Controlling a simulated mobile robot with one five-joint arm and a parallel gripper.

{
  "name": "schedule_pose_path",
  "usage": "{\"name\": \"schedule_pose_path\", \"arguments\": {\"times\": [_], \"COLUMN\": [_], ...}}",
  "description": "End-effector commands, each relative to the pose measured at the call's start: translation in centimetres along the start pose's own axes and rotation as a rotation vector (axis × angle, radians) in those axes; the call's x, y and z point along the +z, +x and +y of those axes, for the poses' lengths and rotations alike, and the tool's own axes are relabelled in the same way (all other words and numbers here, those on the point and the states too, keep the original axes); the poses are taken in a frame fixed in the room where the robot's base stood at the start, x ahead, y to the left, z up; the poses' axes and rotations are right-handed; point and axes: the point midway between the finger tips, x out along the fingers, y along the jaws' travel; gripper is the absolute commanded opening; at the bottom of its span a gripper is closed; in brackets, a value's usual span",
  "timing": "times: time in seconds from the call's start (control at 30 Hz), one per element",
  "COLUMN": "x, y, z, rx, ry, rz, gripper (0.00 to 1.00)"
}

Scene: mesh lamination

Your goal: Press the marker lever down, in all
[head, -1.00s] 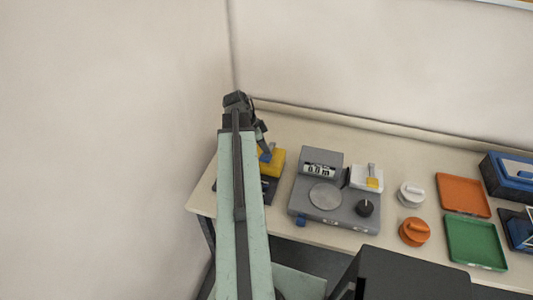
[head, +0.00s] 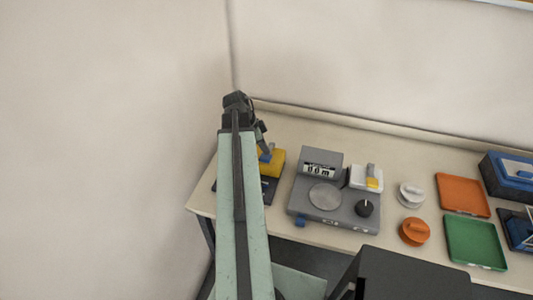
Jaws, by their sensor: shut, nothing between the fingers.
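My gripper (head: 265,152) is shut and empty. It points down at the left end of the table, over or against a yellow block (head: 276,161) on a dark base (head: 269,186). A small blue part (head: 266,158) shows right at the fingertips. My arm hides the left side of this device, and I cannot tell whether the fingers touch it. I cannot tell for sure which part is the marker lever. A white unit (head: 359,179) with a small grey upright piece and a yellow patch (head: 373,183) stands farther right, well apart from my gripper.
A grey device (head: 340,210) with a display, a round plate (head: 325,196) and a black knob (head: 364,208) stands mid-table. Beyond it are white (head: 411,195) and orange (head: 414,232) round pieces, orange (head: 463,194) and green (head: 475,243) trays, and a blue box (head: 511,176). Walls close the back and left.

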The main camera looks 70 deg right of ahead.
Motion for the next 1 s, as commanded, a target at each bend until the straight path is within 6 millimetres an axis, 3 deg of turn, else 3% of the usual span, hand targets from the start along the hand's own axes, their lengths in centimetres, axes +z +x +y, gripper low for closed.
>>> {"name": "schedule_pose_path", "arguments": {"times": [0.37, 0.63, 0.77, 1.0], "x": [0.1, 0.9, 0.8, 1.2], "y": [0.1, 1.9, 1.5, 2.6], "z": [0.0, 0.0, 0.0, 0.0], "rx": [0.000, -0.001, -0.001, -0.001], "ry": [-0.001, -0.002, -0.002, -0.002], "rz": [0.000, 0.000, 0.000, 0.000], "gripper": [0.00, 0.00, 0.00, 0.00]}}
